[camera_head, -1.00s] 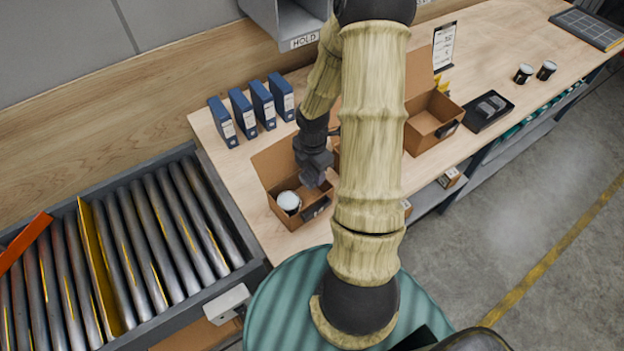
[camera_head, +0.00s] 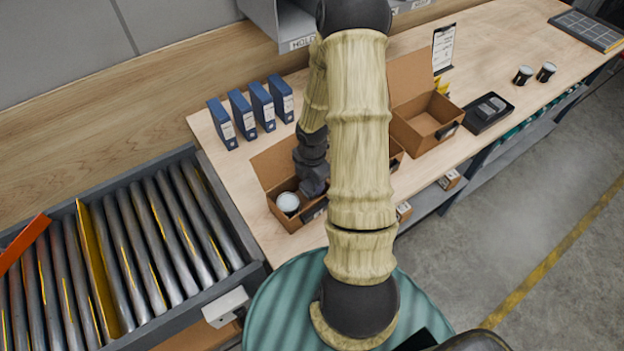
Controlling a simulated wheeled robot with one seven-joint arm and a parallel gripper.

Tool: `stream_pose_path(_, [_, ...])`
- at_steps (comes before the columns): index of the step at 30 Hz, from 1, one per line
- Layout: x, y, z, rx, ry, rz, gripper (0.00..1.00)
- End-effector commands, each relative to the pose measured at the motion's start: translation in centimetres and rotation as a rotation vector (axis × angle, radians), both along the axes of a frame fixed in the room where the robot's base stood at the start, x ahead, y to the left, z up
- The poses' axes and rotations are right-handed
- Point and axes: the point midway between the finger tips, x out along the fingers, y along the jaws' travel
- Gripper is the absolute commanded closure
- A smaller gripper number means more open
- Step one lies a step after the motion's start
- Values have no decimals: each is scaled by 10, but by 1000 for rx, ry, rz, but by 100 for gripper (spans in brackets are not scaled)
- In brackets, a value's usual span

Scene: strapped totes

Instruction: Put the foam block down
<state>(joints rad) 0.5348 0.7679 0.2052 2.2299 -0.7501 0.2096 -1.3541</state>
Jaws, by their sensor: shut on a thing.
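My gripper (camera_head: 311,188) reaches down into the near cardboard box (camera_head: 273,168) on the wooden bench. Its fingertips and whatever is between them are hidden by the gripper body and the box wall, so I cannot make out the foam block. A white-topped round can (camera_head: 288,203) stands in the same box, just left of my gripper.
A second open box (camera_head: 407,133), seemingly empty, stands to the right, with a black device (camera_head: 488,111) beyond it. Several blue binders (camera_head: 242,113) stand behind the near box. Two dark cans (camera_head: 523,75) are far right. A roller conveyor (camera_head: 120,255) lies left.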

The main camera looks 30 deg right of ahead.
Motion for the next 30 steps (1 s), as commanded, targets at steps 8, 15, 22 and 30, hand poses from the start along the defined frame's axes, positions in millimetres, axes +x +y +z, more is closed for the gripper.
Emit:
stream_pose_path(8, [0,-1,-8,0,1,-2,77])
stream_pose_path(15, [0,0,-8,0,0,-1,42])
stream_pose_path(22, [0,0,-8,0,0,0,34])
stream_pose_path(30, [1,0,6,0,-2,0,34])
